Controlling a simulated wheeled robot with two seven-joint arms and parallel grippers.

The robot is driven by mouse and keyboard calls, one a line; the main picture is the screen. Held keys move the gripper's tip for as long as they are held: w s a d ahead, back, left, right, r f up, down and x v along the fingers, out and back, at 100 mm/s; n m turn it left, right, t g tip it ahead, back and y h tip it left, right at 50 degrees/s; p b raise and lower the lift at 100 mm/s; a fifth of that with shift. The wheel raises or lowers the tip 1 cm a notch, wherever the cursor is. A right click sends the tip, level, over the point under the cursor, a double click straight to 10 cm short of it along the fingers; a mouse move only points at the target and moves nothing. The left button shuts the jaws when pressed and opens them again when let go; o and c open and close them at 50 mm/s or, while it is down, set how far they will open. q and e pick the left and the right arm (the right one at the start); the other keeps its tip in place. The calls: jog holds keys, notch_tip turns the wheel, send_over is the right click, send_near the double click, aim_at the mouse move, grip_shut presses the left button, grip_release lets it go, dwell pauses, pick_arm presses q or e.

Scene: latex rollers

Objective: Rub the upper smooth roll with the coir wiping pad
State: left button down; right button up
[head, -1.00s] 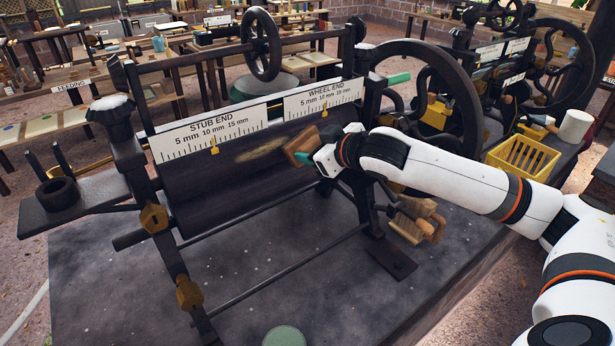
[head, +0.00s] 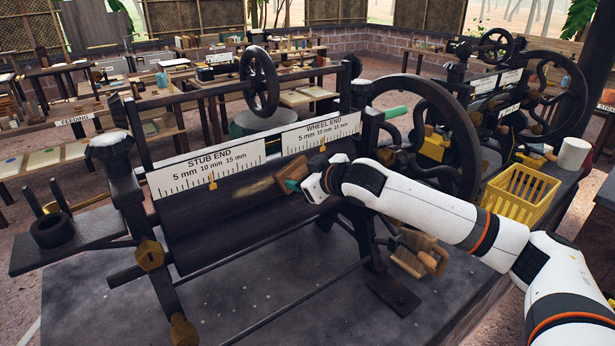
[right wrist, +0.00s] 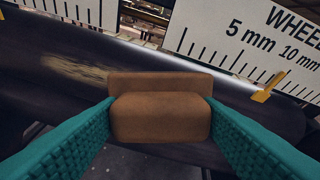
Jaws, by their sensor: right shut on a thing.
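The upper smooth roll (head: 235,205) is a long dark cylinder below the two white scales, and it also shows in the right wrist view (right wrist: 40,95). A pale yellowish patch (head: 261,187) lies on its surface to the left of my gripper. My right gripper (head: 298,184) is shut on the brown coir wiping pad (head: 289,174), at the roll's right part. In the right wrist view the pad (right wrist: 160,118) sits between the two green fingers. The pad appears at or very near the roll; contact cannot be told for sure. My left gripper is not in view.
A stub-end scale (head: 208,169) and a wheel-end scale (head: 320,130) stand just behind the roll. A large dark wheel (head: 470,150) rises at the right side. A yellow basket (head: 520,195) stands farther right. Wooden brushes or blocks (head: 420,255) hang below my arm.

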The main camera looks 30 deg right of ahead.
aim_at(282, 180)
jog(key=shift+w, duration=0.15)
dwell(0.5)
jog(key=shift+w+a+f, duration=0.15)
jog(key=shift+w+f, duration=0.1)
jog(key=shift+w, duration=0.4)
jog(key=shift+s+a+p, duration=0.2)
jog(key=shift+a+p, duration=0.05)
jog(key=shift+a, duration=0.7)
jog(key=shift+s+a+p, duration=0.2)
jog(key=shift+a+p, duration=0.05)
jog(key=shift+a, duration=0.65)
jog(key=shift+a, duration=0.1)
jog(key=shift+s+a+p, duration=0.55)
jog(key=shift+a+p, duration=1.05)
jog(key=shift+a, duration=3.25)
jog(key=shift+w+d, duration=0.3)
jog(key=shift+d, duration=2)
jog(key=shift+w+d, duration=0.35)
jog(key=shift+d, duration=1.95)
jog(key=shift+w+d, duration=0.3)
jog(key=shift+d, duration=2)
